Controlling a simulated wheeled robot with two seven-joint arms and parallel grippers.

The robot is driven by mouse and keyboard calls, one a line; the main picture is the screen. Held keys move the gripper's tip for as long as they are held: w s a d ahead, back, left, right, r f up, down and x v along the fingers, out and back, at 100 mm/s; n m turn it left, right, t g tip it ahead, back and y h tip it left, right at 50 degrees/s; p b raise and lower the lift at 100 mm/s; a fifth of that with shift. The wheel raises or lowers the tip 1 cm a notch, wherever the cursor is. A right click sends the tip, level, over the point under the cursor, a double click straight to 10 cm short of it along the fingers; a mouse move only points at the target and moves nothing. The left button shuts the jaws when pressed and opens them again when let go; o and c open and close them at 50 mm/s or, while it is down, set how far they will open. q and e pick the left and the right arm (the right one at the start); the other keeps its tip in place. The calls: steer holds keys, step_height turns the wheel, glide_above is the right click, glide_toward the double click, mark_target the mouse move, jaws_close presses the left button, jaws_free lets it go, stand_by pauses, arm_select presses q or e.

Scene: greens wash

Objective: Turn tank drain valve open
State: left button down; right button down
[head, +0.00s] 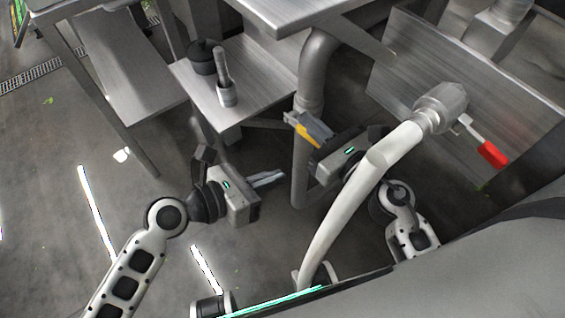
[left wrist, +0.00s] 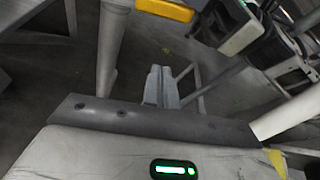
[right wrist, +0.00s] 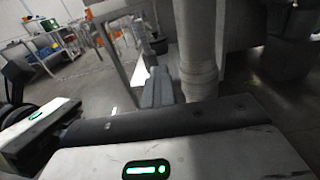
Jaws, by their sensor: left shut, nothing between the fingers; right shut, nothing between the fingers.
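A metal valve body (head: 440,108) with a red lever handle (head: 492,153) sits at the right of the head view. The handle slants down to the right, and no gripper touches it. My right gripper (head: 300,122) is shut and empty, left of the valve, close to a grey vertical pipe (head: 315,75). Its closed fingers also show left of the pipe (right wrist: 195,40) in the right wrist view. My left gripper (head: 283,176) is shut and empty, lower and left of the pipe. Its closed fingers (left wrist: 161,85) show in the left wrist view.
A pale curved hose (head: 345,205) runs down from the valve in front of my right arm. A yellow piece (head: 309,134) is by my right gripper; its attachment is unclear. A steel shelf (head: 255,75) holds a dark pot (head: 203,60) and a metal cylinder (head: 227,95). Floor is open at left.

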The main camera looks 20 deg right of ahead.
mark_target(312, 144)
arm_select(q)
steer(key=w+d+r, duration=0.1)
steer(key=w+d, duration=0.2)
steer(key=d, duration=0.4)
steer(key=shift+d, duration=0.35)
steer(key=shift+r, duration=0.1)
steer(key=shift+w+r, duration=0.25)
steer(key=shift+r, duration=0.55)
arm_select(e)
steer(key=shift+f, duration=0.1)
arm_select(q)
steer(key=shift+r, duration=0.1)
arm_select(e)
steer(key=c, duration=1.4)
jaws_free()
steer(key=shift+c, duration=0.2)
arm_select(q)
steer(key=shift+f, duration=0.2)
arm_select(e)
steer(key=shift+s, duration=0.1)
